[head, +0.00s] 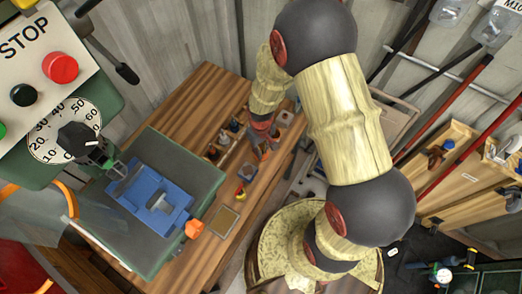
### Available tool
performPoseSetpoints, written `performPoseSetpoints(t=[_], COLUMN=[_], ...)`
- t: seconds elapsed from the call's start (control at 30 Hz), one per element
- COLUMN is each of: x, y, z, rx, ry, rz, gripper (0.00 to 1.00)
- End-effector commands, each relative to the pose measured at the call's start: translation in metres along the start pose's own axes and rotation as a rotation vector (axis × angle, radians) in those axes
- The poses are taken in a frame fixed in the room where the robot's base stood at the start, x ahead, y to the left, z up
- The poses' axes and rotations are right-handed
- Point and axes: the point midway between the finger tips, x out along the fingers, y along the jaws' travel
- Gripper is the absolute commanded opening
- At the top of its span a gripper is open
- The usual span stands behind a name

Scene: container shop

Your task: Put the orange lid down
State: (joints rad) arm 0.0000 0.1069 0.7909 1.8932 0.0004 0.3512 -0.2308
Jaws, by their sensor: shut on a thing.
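My gripper (262,148) is low over the wooden bench, at the end of my arm, among several small items. It is small in the picture. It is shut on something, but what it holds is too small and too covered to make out. I cannot pick out the orange lid for sure. An orange block-like piece (194,228) shows at the front right edge of the green machine table, apart from my gripper. A small yellow and red item (240,190) lies on the bench below my gripper.
The wooden bench (207,92) has clear planks at its back left. A blue vise-like fixture (150,199) sits on the green machine table (183,160). A flat tan-topped tray (223,220) lies near the bench's front. A control panel (60,35) fills the upper left.

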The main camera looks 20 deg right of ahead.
Motion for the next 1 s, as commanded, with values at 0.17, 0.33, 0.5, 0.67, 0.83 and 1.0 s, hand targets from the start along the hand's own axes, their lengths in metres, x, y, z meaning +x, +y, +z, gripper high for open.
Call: performPoseSetpoints(t=[0.17, 0.33, 0.5, 0.67, 0.83, 1.0], x=[-0.0006, 0.0021, 0.0018, 0.0018, 0.0018, -0.0059], y=[0.0, 0.0, 0.0, 0.0, 0.0, 0.0001], z=[0.0001, 0.0001, 0.0001, 0.0002, 0.0002, -0.0002], rx=[0.0, 0.0, 0.0, 0.0, 0.0, 0.0], ry=[0.0, 0.0, 0.0, 0.0, 0.0, 0.001], rz=[0.0, 0.0, 0.0, 0.0, 0.0, 0.0], gripper=[0.04, 0.17, 0.27, 0.33, 0.33, 0.33])
